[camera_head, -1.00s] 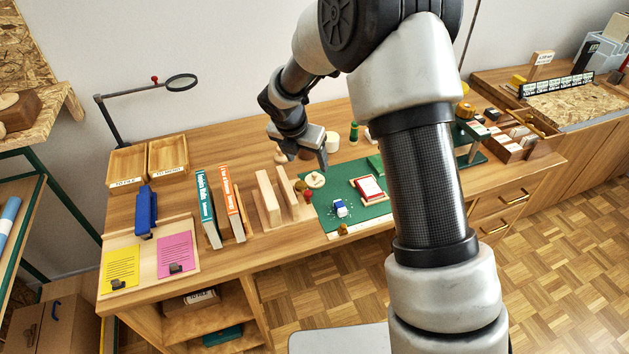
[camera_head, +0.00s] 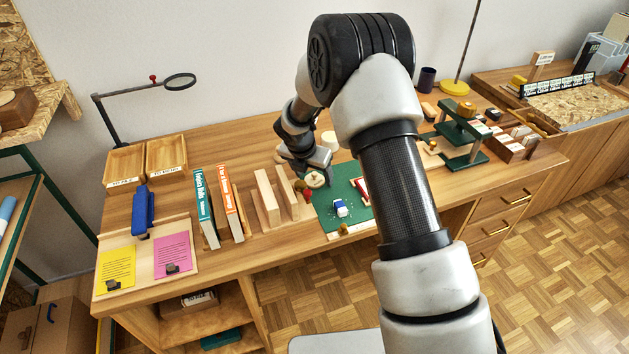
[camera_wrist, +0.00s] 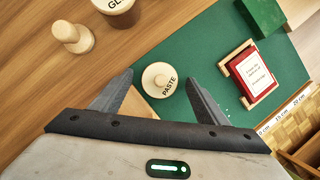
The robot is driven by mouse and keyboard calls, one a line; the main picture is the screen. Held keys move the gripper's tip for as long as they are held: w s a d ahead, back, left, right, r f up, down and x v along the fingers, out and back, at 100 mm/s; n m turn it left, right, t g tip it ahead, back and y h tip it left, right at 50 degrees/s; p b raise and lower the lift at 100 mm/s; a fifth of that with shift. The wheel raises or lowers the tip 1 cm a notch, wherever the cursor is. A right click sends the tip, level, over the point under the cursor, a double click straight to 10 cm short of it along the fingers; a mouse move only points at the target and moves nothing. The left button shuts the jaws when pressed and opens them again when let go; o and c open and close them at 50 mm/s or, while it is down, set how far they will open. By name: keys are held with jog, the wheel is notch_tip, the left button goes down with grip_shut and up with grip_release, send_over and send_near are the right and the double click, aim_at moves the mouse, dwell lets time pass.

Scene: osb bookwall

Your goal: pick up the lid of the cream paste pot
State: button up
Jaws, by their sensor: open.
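The cream paste pot's lid (camera_wrist: 159,79) is a round, pale disc with a small knob and the word PASTE on it. The pot's body is hidden under the lid in that view. In the head view the lid (camera_head: 315,179) shows just below my gripper (camera_head: 311,180), at the left part of the green mat (camera_head: 352,208). My gripper is open and empty.
A glue pot (camera_wrist: 119,12) and a wooden knobbed piece (camera_wrist: 72,37) stand at upper left in the wrist view. Upright wooden slats (camera_head: 267,197) stand left of the mat.

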jog(key=shift+c, duration=0.3)
jog(key=c, duration=1)
jog(key=shift+c, duration=0.2)
